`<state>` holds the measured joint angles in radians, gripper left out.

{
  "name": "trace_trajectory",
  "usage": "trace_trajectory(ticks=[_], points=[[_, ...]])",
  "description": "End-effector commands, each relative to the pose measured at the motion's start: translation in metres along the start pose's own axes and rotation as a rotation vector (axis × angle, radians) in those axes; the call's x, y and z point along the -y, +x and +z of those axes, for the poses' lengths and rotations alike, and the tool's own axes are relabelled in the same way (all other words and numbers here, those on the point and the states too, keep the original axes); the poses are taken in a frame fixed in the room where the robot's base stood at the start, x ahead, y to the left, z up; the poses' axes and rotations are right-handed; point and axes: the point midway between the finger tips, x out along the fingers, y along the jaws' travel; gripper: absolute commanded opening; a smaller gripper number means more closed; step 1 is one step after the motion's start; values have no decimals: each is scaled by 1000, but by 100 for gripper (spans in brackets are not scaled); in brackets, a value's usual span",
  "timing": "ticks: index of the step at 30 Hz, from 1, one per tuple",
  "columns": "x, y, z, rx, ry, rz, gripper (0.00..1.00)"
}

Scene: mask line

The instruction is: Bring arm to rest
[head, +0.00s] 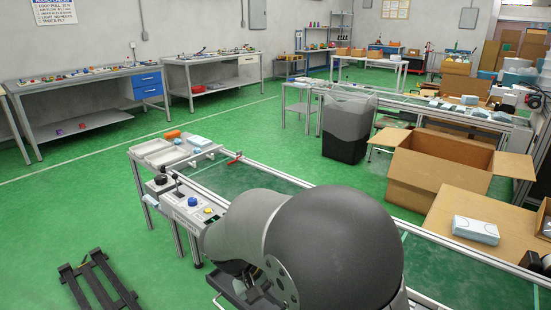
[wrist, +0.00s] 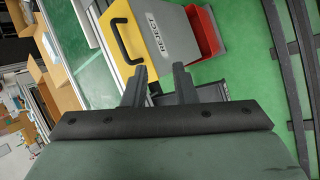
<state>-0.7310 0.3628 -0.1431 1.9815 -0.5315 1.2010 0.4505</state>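My arm fills the lower middle of the head view as a large dark grey rounded link above the near conveyor frame. The gripper's fingers cannot be made out there. In the wrist view my gripper (wrist: 158,80) shows two dark fingers standing apart with a gap between them. The gap is empty, so it is open and holds nothing. Beyond the fingertips is a grey and yellow box marked REJECT (wrist: 165,35), with a black handle on its yellow part. It looks apart from the fingers.
A control panel (head: 187,205) with a lever and buttons stands left of my arm. An open cardboard box (head: 430,170) and a pale blue pack (head: 475,230) are at right. A red bin (wrist: 205,35) adjoins the REJECT box. Dark rails (head: 95,280) lie on the clear green floor.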

Motion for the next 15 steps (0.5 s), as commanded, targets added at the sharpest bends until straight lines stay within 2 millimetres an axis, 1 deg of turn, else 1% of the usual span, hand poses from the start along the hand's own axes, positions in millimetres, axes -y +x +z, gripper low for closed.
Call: trace_trajectory(ticks=[1, 2, 3, 5, 6, 9, 10, 12, 15], points=[[-42, -21, 35, 16, 45, -99, 25], [-54, -25, 52, 20, 64, -153, 25], [-70, -30, 74, 22, 92, -222, 25], [-90, -40, 107, 14, 137, -320, 25], [-101, -46, 128, 3, 170, -379, 25], [-119, -61, 172, -37, 251, -498, 25], [-122, -64, 184, -49, 273, -525, 25], [-126, -71, 204, -79, 320, -574, 25], [-128, -76, 222, -112, 370, -616, 25]])
